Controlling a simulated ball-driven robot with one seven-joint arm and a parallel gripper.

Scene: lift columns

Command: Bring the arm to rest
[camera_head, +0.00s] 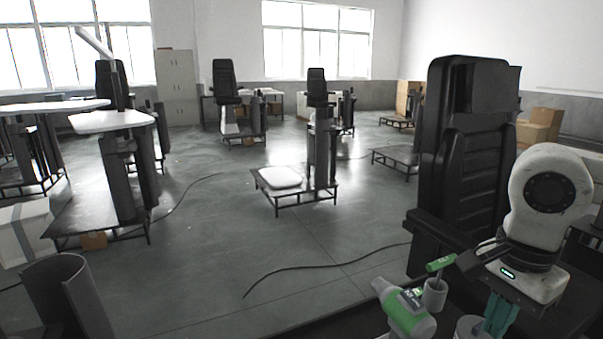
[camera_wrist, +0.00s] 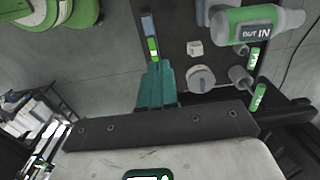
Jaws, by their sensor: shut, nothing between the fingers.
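My arm (camera_head: 545,200) is bent at the right of the head view, white with dark joints. My gripper (camera_head: 499,318) points down beside the dark seat column, its teal fingers shut and empty. In the wrist view the teal fingers (camera_wrist: 156,82) are together over a dark platform. Their lower tips are cut off in the head view, so I cannot tell whether they touch anything.
A green and white device (camera_head: 405,308) and a grey cup (camera_head: 433,296) with a green-handled tool are left of my gripper. A round pale part (camera_wrist: 200,78) and a small white block (camera_wrist: 195,48) are close by. The black seat (camera_head: 470,150) stands behind. Open floor lies left.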

